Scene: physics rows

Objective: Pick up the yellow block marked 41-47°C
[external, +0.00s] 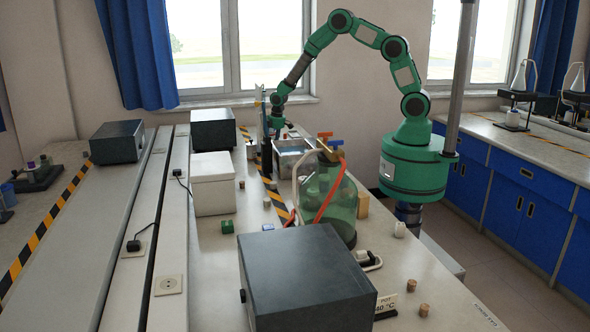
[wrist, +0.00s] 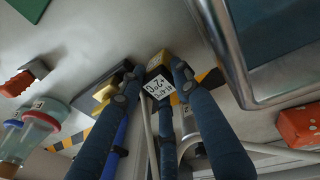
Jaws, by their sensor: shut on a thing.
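A yellow block (wrist: 158,62) with a white printed label sits between the fingertips of my gripper (wrist: 155,78) in the wrist view. The fingers are shut on it. The label's print is tilted and too small to read surely. In the external view my green arm reaches down to the far part of the bench, and my gripper (external: 276,124) is small there. The block cannot be made out in that view. Whether the block still touches the surface cannot be told.
A steel basin (external: 279,163) stands close to my gripper; its rim (wrist: 238,85) is right of the fingers. A green glass jar (external: 345,205), a white box (external: 212,190) and a dark box (external: 305,285) stand nearer. An orange block (wrist: 298,126) lies at right.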

